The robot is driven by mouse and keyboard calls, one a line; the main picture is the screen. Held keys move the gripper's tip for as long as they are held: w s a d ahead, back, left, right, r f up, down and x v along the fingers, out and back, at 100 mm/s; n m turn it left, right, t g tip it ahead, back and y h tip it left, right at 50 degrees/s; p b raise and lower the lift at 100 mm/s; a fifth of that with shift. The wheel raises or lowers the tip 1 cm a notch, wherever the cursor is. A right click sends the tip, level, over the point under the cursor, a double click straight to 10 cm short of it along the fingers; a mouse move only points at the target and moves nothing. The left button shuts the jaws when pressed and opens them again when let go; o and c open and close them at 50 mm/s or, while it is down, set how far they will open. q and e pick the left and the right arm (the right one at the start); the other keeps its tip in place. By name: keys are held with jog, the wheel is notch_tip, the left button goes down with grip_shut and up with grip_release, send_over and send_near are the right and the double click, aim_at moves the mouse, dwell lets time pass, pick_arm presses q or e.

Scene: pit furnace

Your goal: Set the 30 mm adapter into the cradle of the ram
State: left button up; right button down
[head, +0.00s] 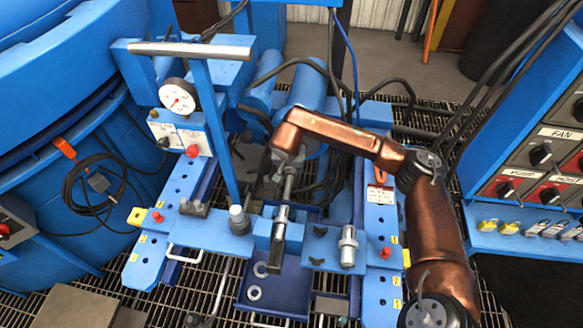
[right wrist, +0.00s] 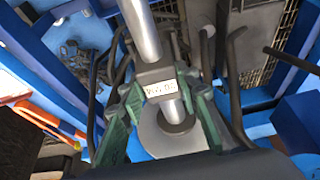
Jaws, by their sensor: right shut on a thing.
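My right gripper (head: 286,160) is at the middle of the head view, in front of the blue ram (head: 304,88). In the right wrist view its green fingers (right wrist: 168,108) are shut on the dark block of a bright metal rod, which I take as the 30 mm adapter (right wrist: 143,32). The gripper and arm hide the cradle in the head view. My left gripper is not seen.
Other metal pieces stand on the blue crossbar, left (head: 238,220) and right (head: 348,246). A blue tray (head: 270,278) holding rings lies below. A blue post with a grey handle (head: 190,48), a gauge (head: 177,96) and black hoses crowd the left and back.

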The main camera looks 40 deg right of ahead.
dwell(0.7)
jog(key=shift+f, duration=0.35)
jog(key=shift+f, duration=0.35)
jog(key=c, duration=1.7)
grip_release()
jog(key=o, duration=0.3)
jog(key=shift+f, duration=0.15)
jog(key=v, duration=1.2)
